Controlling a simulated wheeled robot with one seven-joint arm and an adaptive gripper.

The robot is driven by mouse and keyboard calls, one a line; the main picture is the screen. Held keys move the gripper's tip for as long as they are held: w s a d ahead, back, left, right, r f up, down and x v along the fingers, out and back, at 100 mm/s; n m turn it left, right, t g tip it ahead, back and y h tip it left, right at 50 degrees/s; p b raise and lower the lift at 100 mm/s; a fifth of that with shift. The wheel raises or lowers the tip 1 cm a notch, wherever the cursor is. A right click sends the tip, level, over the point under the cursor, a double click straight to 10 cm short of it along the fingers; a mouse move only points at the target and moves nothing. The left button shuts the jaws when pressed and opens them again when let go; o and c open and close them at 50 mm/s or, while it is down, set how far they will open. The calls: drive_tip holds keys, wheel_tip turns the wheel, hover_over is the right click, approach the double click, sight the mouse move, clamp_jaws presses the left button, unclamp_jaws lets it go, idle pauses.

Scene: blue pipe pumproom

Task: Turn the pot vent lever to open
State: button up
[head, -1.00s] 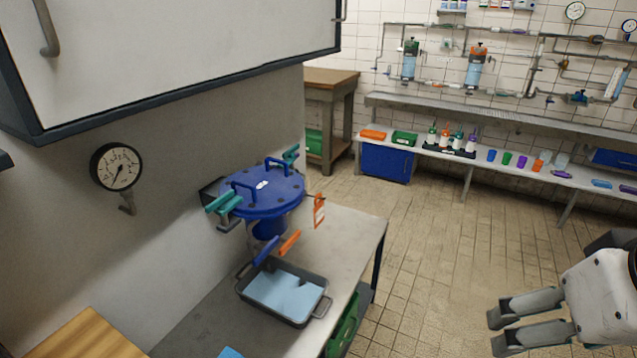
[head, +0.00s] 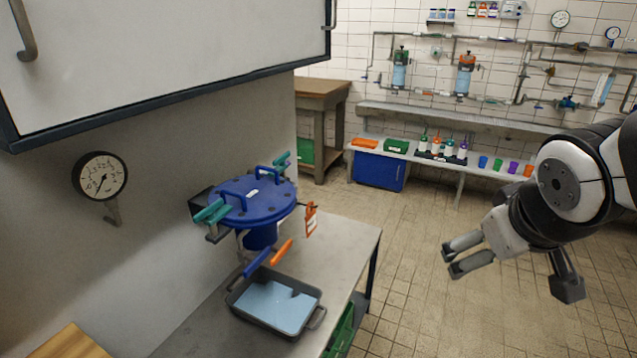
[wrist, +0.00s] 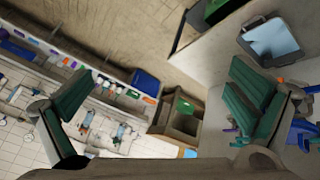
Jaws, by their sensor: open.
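The blue pot (head: 258,202) with a bolted lid stands by the wall at the back of the metal bench. Teal clamps (head: 212,212) sit at its rim. Below it are a blue lever (head: 257,262) and an orange lever (head: 281,252), above a tray. An orange tag-like piece (head: 310,219) hangs at its right side. I cannot tell which of these is the vent lever. My gripper (head: 452,260) is open and empty, well right of the pot and over the floor. In the wrist view, the pot shows only partly at the right edge (wrist: 300,135).
A grey tray (head: 276,302) with light blue contents lies on the bench (head: 345,255) under the levers. A gauge (head: 100,176) is on the wall. The floor between bench and gripper is clear.

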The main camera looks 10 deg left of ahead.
drive_tip(key=w+a+f+n+t+y+b, duration=0.15)
drive_tip(key=w+a+f+n, duration=0.35)
drive_tip(key=w, duration=0.5)
drive_tip(key=n+g+y+b, duration=0.25)
drive_tip(key=n+y, duration=0.35)
drive_tip(key=y, duration=1.1)
approach(259, 259)
drive_tip(key=x, duration=1)
drive_tip(key=shift+w+a, duration=0.1)
drive_tip(key=shift+a, duration=0.2)
drive_tip(key=shift+c, duration=0.2)
drive_tip(key=c, duration=1)
